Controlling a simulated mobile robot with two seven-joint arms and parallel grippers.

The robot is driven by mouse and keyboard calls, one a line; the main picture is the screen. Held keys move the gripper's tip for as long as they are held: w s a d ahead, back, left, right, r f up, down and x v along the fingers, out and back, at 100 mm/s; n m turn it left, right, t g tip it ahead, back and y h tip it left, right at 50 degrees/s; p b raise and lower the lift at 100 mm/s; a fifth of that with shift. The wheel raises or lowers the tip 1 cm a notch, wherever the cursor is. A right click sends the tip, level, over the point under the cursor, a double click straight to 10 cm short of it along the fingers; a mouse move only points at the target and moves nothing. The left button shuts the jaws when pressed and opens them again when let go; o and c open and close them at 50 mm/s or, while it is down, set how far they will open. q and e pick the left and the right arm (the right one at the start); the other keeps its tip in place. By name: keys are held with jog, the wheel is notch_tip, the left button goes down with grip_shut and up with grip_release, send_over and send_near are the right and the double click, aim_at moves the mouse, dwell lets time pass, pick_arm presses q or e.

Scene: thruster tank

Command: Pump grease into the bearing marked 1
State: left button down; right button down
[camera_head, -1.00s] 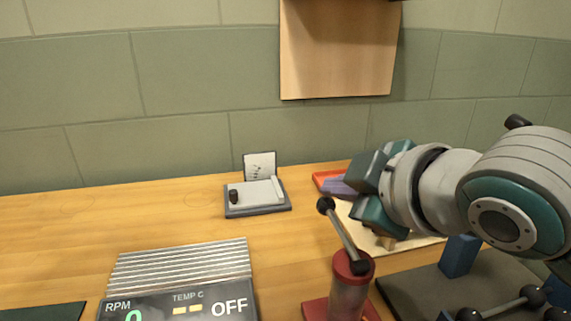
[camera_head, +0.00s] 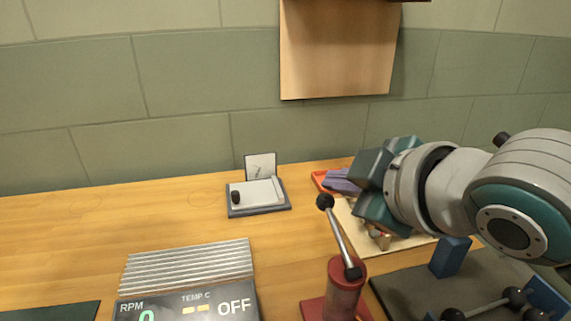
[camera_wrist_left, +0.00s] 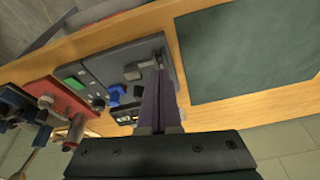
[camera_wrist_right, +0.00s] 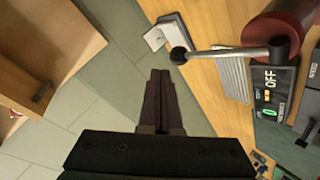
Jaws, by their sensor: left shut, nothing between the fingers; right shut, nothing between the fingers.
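The red grease pump (camera_head: 343,290) stands on a red base at the bottom of the head view. Its lever (camera_head: 338,236) slants up to a black knob. In the right wrist view the pump (camera_wrist_right: 287,22) and lever (camera_wrist_right: 225,52) show at the upper right. My right gripper is shut and empty; its fingers (camera_wrist_right: 160,80) are left of the lever knob in the wrist view, apart from it. In the head view the right hand (camera_head: 375,190) is behind and right of the lever. My left gripper (camera_wrist_left: 158,75) is shut and empty over a dark panel. I cannot identify the bearing marked 1.
A display box (camera_head: 187,285) reading OFF stands left of the pump. A small grey tray with a card (camera_head: 258,196) lies farther back. A wooden cabinet (camera_head: 337,50) hangs on the wall. A dark mat with a blue block (camera_head: 450,257) lies right.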

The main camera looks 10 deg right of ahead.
jog(key=r+p, duration=0.2)
jog(key=p, duration=0.1)
jog(key=s+r+p, duration=0.1)
jog(key=r+p, duration=0.2)
jog(key=shift+s, duration=0.1)
jog(key=shift+f, duration=0.1)
dwell(0.6)
